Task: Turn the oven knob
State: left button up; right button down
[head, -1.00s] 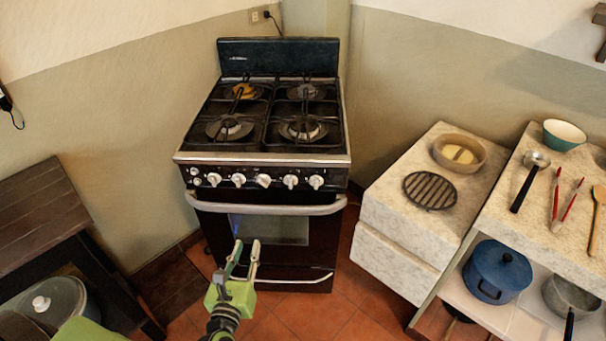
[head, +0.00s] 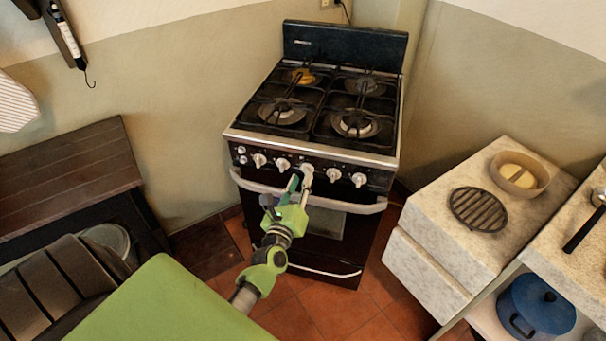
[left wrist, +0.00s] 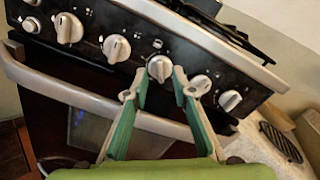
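The black oven (head: 330,215) stands against the wall with a row of several white knobs on its front panel. The middle knob (left wrist: 160,68) sits between the fingertips of my left gripper (left wrist: 160,76) in the left wrist view. The fingers are apart, one on each side of the knob; I cannot tell whether they touch it. In the head view the left gripper (head: 299,180) reaches up to the panel and partly covers the middle knob. The other knobs, such as the far right one (head: 359,180), are clear. My right gripper is not in view.
The oven's handle bar (head: 345,205) runs just below the knobs, under my left gripper. A stone counter (head: 440,220) with a grill rack (head: 478,209) and bowl (head: 520,174) is at the right. A dark wooden bench (head: 70,175) is at the left.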

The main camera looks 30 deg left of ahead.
aim_at(307, 169)
pick_arm(q)
jog(key=shift+x, duration=1.35)
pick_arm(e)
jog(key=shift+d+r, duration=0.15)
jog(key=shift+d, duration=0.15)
pick_arm(q)
grip_shut()
